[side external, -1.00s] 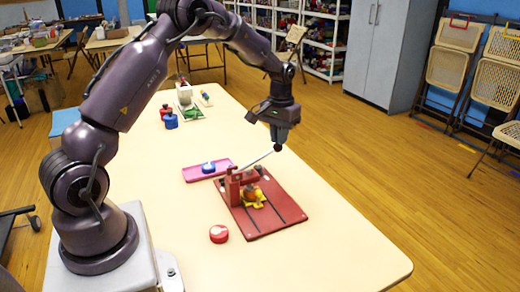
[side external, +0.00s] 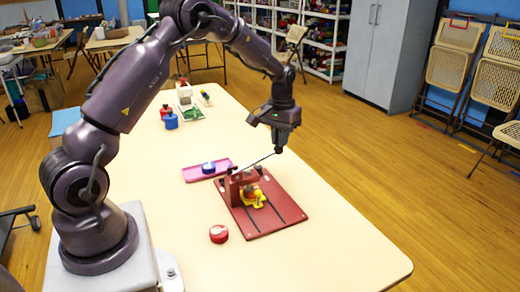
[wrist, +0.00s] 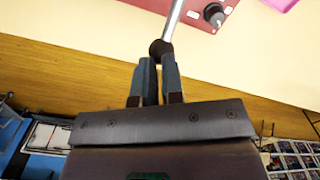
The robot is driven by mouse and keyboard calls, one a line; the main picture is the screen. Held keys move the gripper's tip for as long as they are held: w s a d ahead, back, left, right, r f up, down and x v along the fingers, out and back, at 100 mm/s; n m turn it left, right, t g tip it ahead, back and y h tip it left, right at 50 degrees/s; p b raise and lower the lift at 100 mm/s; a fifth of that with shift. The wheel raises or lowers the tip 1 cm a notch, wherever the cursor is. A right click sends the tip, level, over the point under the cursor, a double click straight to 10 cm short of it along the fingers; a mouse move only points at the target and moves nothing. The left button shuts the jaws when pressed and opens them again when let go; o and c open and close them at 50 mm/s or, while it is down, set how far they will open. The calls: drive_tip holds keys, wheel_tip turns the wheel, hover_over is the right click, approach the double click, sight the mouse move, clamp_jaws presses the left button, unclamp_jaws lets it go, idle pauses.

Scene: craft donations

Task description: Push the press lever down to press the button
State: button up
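The press (side external: 232,190) is a red-brown block on a dark red base board (side external: 285,222) on the table. Its thin lever (side external: 258,160) slopes up to the right and ends in a dark round knob (side external: 278,150). A yellow and orange piece (side external: 256,198) lies under the press arm; I cannot tell its button clearly. My gripper (side external: 279,146) points down at the knob. In the wrist view the lever (wrist: 172,20) ends in the knob (wrist: 161,47) at my fingertips. The fingers are close together, and the knob is wider than their narrow gap.
A red round button (side external: 219,234) stands left of the board. A pink tray (side external: 190,175) with a blue button (side external: 208,167) lies behind the press. More coloured items (side external: 171,122) stand farther back. The table's front right is clear.

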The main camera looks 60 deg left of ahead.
drive_tip(key=shift+f, duration=0.2)
drive_tip(key=shift+w+f, duration=0.1)
drive_tip(key=shift+f, duration=0.55)
idle(0.7)
drive_tip(key=shift+r, duration=0.1)
drive_tip(key=shift+w+r, duration=0.1)
drive_tip(key=shift+r, duration=4.15)
